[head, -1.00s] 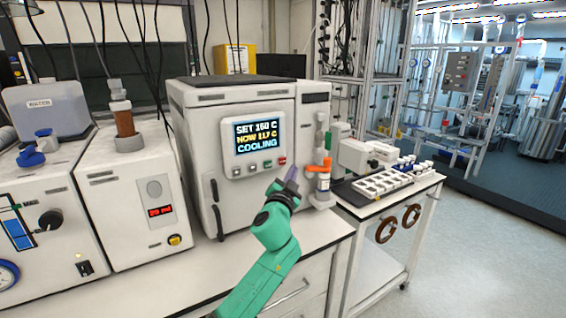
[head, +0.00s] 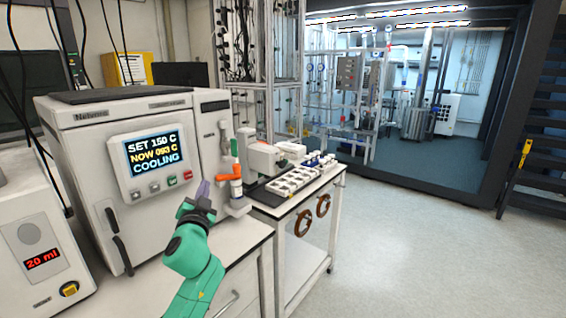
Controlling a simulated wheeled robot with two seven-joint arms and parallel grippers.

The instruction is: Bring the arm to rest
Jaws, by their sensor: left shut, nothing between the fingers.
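My left arm is green and comes in from the bottom of the head view. My left gripper (head: 202,193) is shut and empty. Its purple-grey fingertips point up, in front of the white reactor cabinet (head: 85,125) and just left of the orange-and-white fitting (head: 234,184) at the cabinet's right side. I cannot tell whether the fingers touch anything. The cabinet screen (head: 154,153) reads SET 150 C, NOW 093 C, COOLING. My right gripper is not in view.
A white unit with a red 20 ml display (head: 43,258) stands at the left. A cart (head: 331,190) with a vial tray (head: 291,181) stands right of the bench. Open floor (head: 420,255) lies at the right, before a glazed bay with pipework.

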